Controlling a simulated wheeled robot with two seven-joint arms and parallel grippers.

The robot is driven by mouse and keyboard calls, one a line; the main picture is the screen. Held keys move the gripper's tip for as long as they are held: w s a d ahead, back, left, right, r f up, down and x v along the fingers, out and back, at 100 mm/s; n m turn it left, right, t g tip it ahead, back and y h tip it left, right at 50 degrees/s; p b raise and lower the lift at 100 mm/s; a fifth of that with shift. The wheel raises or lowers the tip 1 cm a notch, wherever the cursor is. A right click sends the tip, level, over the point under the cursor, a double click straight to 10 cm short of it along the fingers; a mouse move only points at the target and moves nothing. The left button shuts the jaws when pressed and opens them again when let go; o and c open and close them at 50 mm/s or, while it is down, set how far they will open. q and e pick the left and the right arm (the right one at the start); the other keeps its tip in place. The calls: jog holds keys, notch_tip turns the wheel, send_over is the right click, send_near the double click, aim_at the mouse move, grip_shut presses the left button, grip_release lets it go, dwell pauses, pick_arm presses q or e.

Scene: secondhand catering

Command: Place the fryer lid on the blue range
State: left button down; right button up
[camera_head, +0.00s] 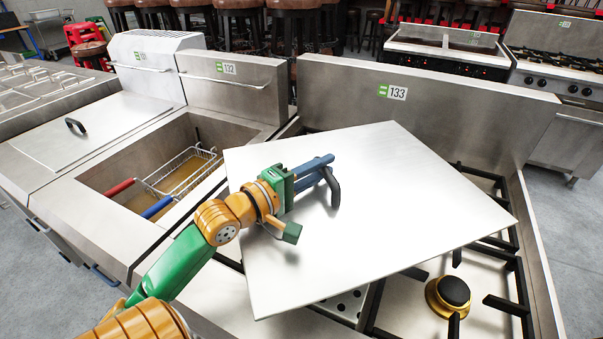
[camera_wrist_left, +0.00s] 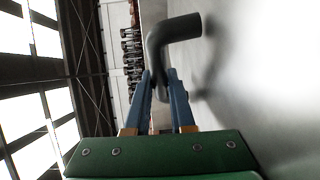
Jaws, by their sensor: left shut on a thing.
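The fryer lid (camera_head: 400,210) is a large flat steel sheet with a dark bent handle (camera_head: 334,190). My left gripper (camera_head: 326,168) is shut on this handle, and in the left wrist view the handle (camera_wrist_left: 172,35) is between the blue fingers (camera_wrist_left: 160,92). The lid is over the steel range labelled 133 (camera_head: 470,112), slightly turned, and hides much of its top. I cannot tell whether it touches the grates. The range shows no clear blue. My right gripper is not in view.
The open fryer (camera_head: 232,133) left of the range holds a wire basket (camera_head: 180,172) and red and blue basket handles. Another lid (camera_head: 50,148) covers the vat farther left. Black grates and a brass burner (camera_head: 450,295) show at the range's right. Stools stand behind.

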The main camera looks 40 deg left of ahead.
aim_at(336, 176)
pick_arm(q)
jog(key=w+f, duration=0.3)
jog(key=w+f+b, duration=0.1)
jog(key=f, duration=0.1)
jog(key=shift+w+d, duration=0.25)
jog(key=shift+d, duration=0.1)
notch_tip(336, 176, down, 3)
jog(key=shift+w+f, duration=0.1)
jog(key=shift+f, duration=0.1)
jog(key=c, duration=1.1)
grip_release()
jog(key=shift+f, duration=0.2)
jog(key=o, duration=0.3)
jog(key=shift+o, duration=0.2)
jog(key=shift+s+d+r, duration=0.1)
jog(key=shift+s+r, duration=0.05)
jog(key=shift+s, duration=0.05)
